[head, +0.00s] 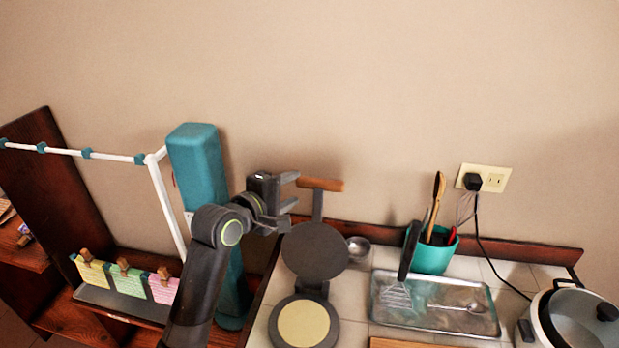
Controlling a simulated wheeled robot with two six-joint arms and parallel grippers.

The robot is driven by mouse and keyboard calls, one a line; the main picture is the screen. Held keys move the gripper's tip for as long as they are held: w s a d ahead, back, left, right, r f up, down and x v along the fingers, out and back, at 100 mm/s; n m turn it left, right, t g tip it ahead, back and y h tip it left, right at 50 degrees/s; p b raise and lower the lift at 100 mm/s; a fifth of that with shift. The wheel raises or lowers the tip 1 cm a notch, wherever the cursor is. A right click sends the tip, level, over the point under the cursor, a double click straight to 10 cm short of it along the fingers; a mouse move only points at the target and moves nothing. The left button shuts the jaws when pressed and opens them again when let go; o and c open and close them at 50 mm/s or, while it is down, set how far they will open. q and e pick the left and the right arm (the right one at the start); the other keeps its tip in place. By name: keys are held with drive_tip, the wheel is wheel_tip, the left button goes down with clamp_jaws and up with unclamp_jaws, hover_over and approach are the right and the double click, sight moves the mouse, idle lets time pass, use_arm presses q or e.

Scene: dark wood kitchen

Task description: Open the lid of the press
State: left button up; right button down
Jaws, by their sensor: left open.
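The press stands on the tiled counter. Its round dark lid (315,251) is raised and leans up behind the base, apart from the pale round plate (303,323). A bar runs up from the lid to a wooden handle (321,184) near the wall. My left gripper (293,191) is open, with its fingertips pointing right, just left of the handle and bar. No grip on the handle shows, and I cannot tell whether they touch. My right gripper is not in view.
A small metal cup (358,247) sits right of the lid. A metal tray (433,304) with utensils, a teal utensil pot (433,252) and a cooker (569,316) stand further right. A teal post (197,165) and white rail (110,154) stand left, beside my left arm.

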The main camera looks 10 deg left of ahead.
sight(308, 180)
use_arm(q)
drive_tip(key=p+x, duration=0.1)
drive_tip(key=x, duration=0.6)
drive_tip(key=shift+w, duration=0.3)
drive_tip(key=shift+d, duration=0.1)
drive_tip(key=shift+c, duration=0.4)
clamp_jaws()
